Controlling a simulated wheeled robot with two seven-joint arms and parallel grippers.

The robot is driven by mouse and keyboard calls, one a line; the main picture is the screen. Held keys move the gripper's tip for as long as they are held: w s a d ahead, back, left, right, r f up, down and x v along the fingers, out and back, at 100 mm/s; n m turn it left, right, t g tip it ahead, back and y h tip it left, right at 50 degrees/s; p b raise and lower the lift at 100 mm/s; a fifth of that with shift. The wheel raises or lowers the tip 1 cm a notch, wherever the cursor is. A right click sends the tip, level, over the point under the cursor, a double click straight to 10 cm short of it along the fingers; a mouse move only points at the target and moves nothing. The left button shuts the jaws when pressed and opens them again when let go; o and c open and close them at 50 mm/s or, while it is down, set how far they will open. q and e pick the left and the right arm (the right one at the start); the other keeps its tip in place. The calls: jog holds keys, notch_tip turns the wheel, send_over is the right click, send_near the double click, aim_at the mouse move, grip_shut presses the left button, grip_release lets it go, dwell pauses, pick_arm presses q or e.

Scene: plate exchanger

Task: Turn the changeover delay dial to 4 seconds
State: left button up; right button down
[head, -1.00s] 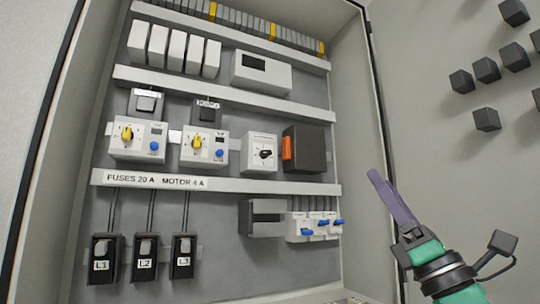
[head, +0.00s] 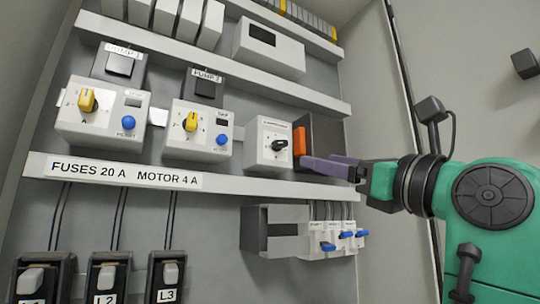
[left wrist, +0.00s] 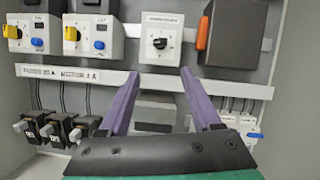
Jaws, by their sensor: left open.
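The changeover delay dial (head: 279,146) is a black knob on a white module (head: 262,158) in the middle row of the cabinet. It also shows in the left wrist view (left wrist: 159,43), upper centre, its scale too small to read. My left gripper (head: 304,164) has purple fingers and reaches in from the right, fingertips just right of and slightly below the dial in the head view. In the left wrist view the fingers (left wrist: 159,74) are spread apart and empty, tips just below the dial module. No contact with the dial shows. My right gripper is not in view.
A dark box with an orange handle (head: 299,140) sits right of the dial module. Two pump modules with yellow knobs (head: 191,122) are on the left. A labelled grey rail (head: 230,186) runs below. Blue-levered breakers (head: 328,246) are lower right.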

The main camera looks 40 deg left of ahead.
aim_at(283, 146)
pick_arm(q)
jog(key=p+x, duration=0.1)
jog(key=x, duration=0.2)
jog(key=r+p+x, duration=0.1)
jog(key=x, duration=0.1)
jog(key=r+p+x, duration=0.1)
jog(key=p+x, duration=0.1)
jog(key=x, duration=0.1)
jog(key=shift+s+r, duration=0.1)
jog(key=a, duration=0.1)
jog(key=a+p, duration=0.1)
jog(key=a, duration=0.1)
jog(key=shift+w+a+r, duration=0.2)
jog(key=shift+w+a, duration=0.05)
jog(key=shift+w, duration=0.15)
jog(key=shift+s+d+r, duration=0.1)
jog(key=shift+d+r, duration=0.05)
jog(key=shift+d, duration=0.45)
jog(key=shift+c, duration=0.9)
grip_shut()
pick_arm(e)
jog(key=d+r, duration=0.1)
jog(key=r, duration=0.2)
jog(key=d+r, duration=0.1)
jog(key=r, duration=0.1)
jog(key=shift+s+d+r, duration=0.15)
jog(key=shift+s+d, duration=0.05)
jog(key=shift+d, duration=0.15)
